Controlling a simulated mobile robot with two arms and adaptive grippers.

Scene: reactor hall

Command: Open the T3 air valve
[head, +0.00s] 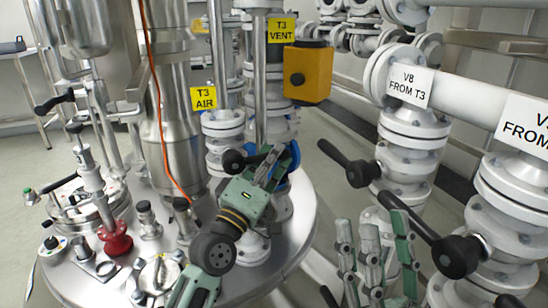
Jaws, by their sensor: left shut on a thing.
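The yellow T3 AIR label (203,98) is left of centre, above a white flanged valve (223,125). A black lever handle (233,162) is at this valve's lower front and points to the right. My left gripper (268,163) reaches up from the bottom and is shut on the handle's right part. The fingers hide much of the lever. My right gripper (375,245) is at the lower right, fingers pointing up and spread apart, empty.
A T3 VENT label (282,30) and a yellow box (308,72) are just right of the air valve. White pipes with black levers (348,163) fill the right side, close to my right gripper. A steel vessel lid (90,275) with fittings lies at left.

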